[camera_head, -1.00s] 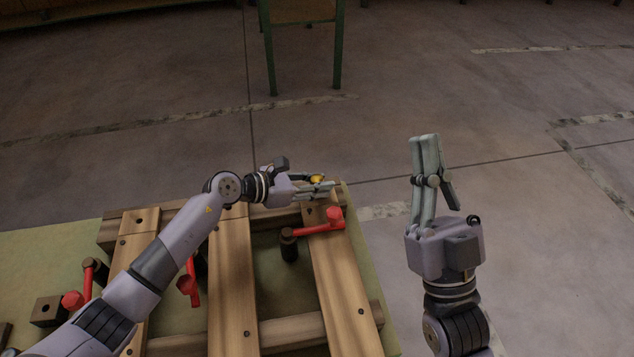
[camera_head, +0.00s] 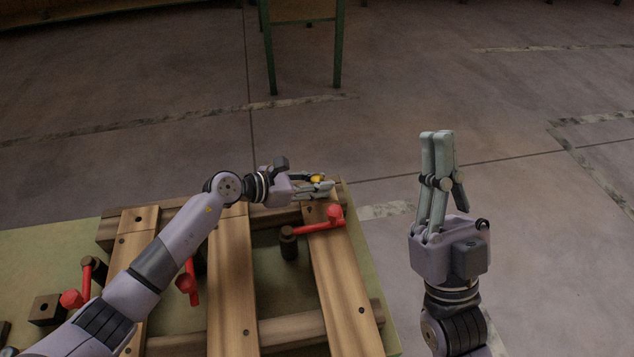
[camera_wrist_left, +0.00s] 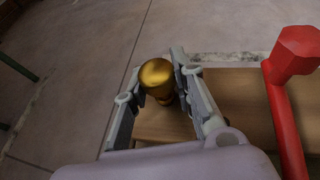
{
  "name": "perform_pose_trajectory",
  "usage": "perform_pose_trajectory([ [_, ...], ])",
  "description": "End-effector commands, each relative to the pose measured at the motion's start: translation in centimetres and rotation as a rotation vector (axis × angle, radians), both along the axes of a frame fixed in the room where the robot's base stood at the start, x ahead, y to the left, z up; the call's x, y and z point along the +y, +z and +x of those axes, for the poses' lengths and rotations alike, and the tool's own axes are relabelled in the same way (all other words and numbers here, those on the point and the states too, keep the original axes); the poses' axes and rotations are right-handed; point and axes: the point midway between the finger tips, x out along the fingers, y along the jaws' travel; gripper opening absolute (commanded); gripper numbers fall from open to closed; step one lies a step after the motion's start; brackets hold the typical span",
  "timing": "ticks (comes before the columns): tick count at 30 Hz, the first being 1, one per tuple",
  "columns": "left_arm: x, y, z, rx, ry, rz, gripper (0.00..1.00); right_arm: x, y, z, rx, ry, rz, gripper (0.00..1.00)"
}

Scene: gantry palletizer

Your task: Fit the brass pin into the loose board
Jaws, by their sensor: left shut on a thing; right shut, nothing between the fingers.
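The brass pin (camera_wrist_left: 157,76) stands between the fingers of my left gripper (camera_wrist_left: 160,82), which is shut on it. In the head view only a small yellow part of the pin (camera_head: 318,178) shows beside the left gripper (camera_head: 326,186). The gripper is over the far end of the rightmost board (camera_head: 342,280), which I take for the loose board. The pin's lower end is hidden, so I cannot tell whether it is in a hole. My right gripper (camera_head: 437,134) is shut and empty, pointing away over the floor to the right.
A red-handled clamp (camera_head: 318,226) stands close to the left gripper; its red handle (camera_wrist_left: 283,95) also shows at the right in the wrist view. More red clamps (camera_head: 187,282) and a middle board (camera_head: 232,285) lie left.

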Motion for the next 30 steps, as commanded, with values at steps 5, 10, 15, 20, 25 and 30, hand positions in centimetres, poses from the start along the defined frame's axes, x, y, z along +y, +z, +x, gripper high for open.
perform_pose_trajectory([
  [5,0.03,-0.31,-0.03,0.001,0.0,0.003,0.0,-0.06,0.2,-0.36,-0.024,0.001,0.007,0.0],
  [10,0.03,-0.4,-0.06,0.002,-0.001,0.003,0.31,-0.11,0.46,-0.61,-0.04,0.002,0.012,0.0],
  [15,0.02,-0.51,-0.14,0.004,-0.002,0.005,0.42,-0.08,0.42,-0.55,-0.038,0.002,0.011,0.0],
  [20,0.02,-0.58,-0.19,0.006,-0.003,0.006,0.47,-0.08,0.38,-0.5,-0.036,0.002,0.01,0.0],
  [25,0.04,-0.65,-0.21,0.007,-0.003,0.007,0.47,-0.08,0.35,-0.45,-0.033,0.001,0.01,0.0],
  [30,0.82,-0.42,-0.49,0.006,-0.001,0.008,0.47,-0.14,0.3,-0.37,-0.031,0.0,0.009,0.0],
])
